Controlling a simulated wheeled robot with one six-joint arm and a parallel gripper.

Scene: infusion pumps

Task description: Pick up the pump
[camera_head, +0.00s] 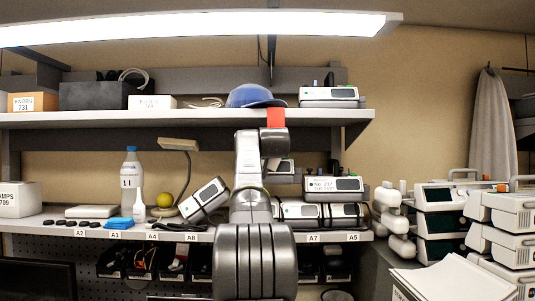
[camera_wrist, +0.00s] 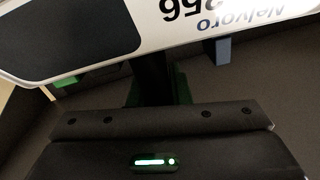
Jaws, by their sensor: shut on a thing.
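In the head view, my arm hides the gripper and most of the shelf's middle. A pump (camera_head: 284,168) partly shows just right of my arm, above the lower row; I cannot tell for sure that it is the held one.
A tilted pump (camera_head: 204,200) leans left of my arm. A pump labelled 257 (camera_head: 334,187) lies on other pumps (camera_head: 300,212) to the right. The upper shelf (camera_head: 200,118) overhangs. A bottle (camera_head: 132,180) and yellow ball (camera_head: 165,200) stand left. More pumps (camera_head: 445,222) are stacked far right.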

